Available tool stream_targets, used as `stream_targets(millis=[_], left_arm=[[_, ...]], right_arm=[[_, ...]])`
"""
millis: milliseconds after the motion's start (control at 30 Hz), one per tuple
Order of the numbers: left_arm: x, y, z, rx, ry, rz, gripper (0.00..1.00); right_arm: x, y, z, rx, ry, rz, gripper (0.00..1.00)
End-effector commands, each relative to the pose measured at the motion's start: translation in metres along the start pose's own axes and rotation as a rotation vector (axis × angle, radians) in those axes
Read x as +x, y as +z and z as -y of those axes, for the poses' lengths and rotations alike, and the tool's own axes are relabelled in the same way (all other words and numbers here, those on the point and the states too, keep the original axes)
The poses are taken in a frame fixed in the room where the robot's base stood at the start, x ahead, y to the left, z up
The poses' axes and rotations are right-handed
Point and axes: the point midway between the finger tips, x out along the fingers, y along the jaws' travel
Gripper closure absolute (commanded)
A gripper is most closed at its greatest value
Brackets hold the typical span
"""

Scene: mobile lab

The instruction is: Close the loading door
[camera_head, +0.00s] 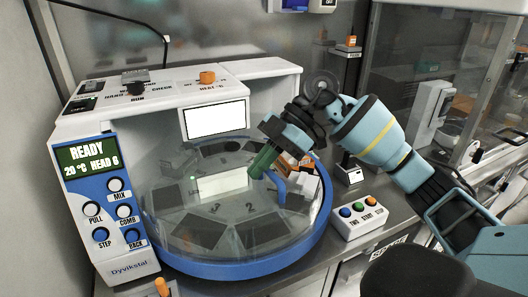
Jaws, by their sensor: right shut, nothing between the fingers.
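A white and blue lab machine (172,104) stands on the bench, with a round clear cover over a carousel and a blue rim (250,268). A blue curved handle (277,190) shows at the right of the clear cover; it seems to belong to the loading door, whose clear panel edges are hard to make out. My right gripper (260,166), with green fingers, is shut and empty. Its fingertips are right beside the upper part of the handle; I cannot tell whether they touch it. My left gripper is not in view.
The machine's display (86,153) reads READY. A small button box (358,217) stands on the bench right of the machine. A small black-and-white device (350,173) stands behind it. A glass-fronted cabinet (415,60) is at the back right.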

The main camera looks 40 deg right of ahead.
Motion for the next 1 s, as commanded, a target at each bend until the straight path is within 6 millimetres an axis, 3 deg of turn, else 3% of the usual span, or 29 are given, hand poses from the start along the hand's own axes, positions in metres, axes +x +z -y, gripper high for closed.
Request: stream_targets(millis=[233,1000], left_arm=[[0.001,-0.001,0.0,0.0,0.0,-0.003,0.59],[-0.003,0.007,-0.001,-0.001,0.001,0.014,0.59]], right_arm=[[-0.01,0.021,0.0,0.0,-0.001,0.0,1.0],[-0.017,0.027,0.008,-0.006,-0.006,0.001,1.0]])
